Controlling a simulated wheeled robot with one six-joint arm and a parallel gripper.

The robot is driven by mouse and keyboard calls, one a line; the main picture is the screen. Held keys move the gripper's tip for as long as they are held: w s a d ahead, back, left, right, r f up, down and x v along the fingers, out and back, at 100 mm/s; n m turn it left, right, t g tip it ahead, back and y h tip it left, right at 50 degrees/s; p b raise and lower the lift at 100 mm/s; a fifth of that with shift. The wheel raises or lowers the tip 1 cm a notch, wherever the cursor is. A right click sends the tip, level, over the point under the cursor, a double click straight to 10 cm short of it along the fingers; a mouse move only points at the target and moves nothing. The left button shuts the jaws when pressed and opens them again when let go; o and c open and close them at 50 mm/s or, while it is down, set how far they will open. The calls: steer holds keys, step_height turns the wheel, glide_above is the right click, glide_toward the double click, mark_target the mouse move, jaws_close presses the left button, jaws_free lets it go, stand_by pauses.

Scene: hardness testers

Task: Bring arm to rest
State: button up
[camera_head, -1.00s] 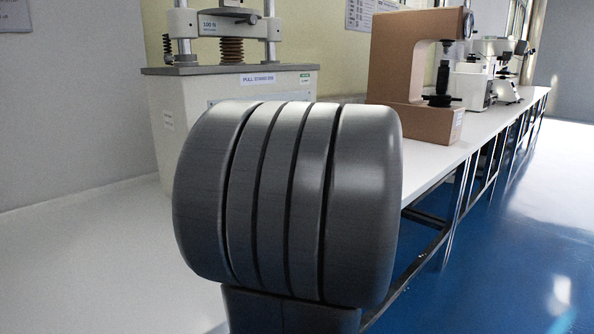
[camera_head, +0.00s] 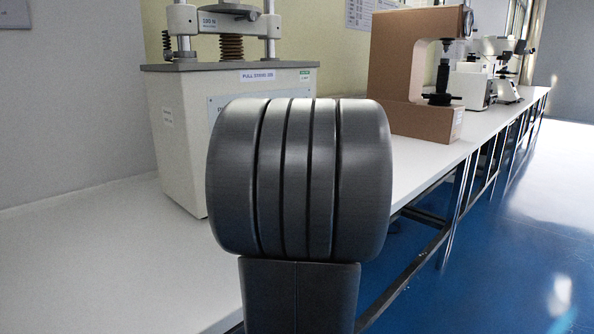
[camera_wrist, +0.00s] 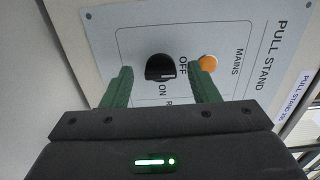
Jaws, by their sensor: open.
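My gripper (camera_wrist: 160,88) shows in the wrist view with its two green fingers apart and nothing between them. Beyond the fingers is the panel of the pull stand (camera_wrist: 235,75), with a black rotary knob (camera_wrist: 160,68) marked OFF and ON. An orange round lamp or button (camera_wrist: 208,63) marked MAINS sits beside the knob. I cannot tell from this view how far the fingers are from the panel. In the head view a dark grey joint of my own arm fills the middle and hides my gripper and most of the panel. The pull stand (camera_head: 185,140) stands behind it.
A long white bench (camera_head: 95,240) runs from the near left to the far right. A brown hardness tester (camera_head: 400,75) stands on it, with white instruments (camera_head: 472,90) farther along. Blue floor (camera_head: 500,265) lies open to the right of the bench.

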steer(key=p+v, duration=0.2)
steer(key=v, duration=1.1)
steer(key=w+a+m+p, duration=0.9)
steer(key=m+p, duration=0.6)
steer(key=p, duration=1)
steer(key=shift+w+r+p, duration=0.3)
steer(key=shift+r+p, duration=0.05)
steer(key=shift+p, duration=0.05)
stand_by(0.5)
steer(key=shift+s+a+f, duration=0.1)
steer(key=shift+s+f, duration=0.05)
stand_by(0.5)
